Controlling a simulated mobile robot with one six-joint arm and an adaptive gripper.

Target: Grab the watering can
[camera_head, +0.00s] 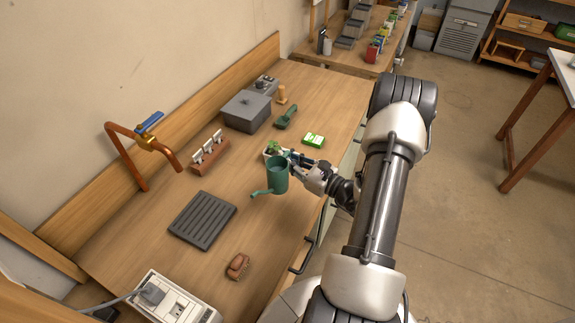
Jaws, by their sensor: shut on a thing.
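The watering can (277,176) is green, with a thin spout pointing to the lower left. It is upright above or on the wooden bench; I cannot tell whether its base touches the top. My gripper (296,162) reaches in from the right and is shut on the can's handle side. The fingers and the handle overlap, so the exact grip is partly hidden. A small potted plant (272,149) sits just behind the can.
The wooden bench (165,268) holds a dark ribbed tray (203,220), a brush (238,266), a grey box (246,111), a green scoop (287,117) and a green-white packet (314,140). A copper faucet (128,148) rises at left. A power strip (175,299) lies at front.

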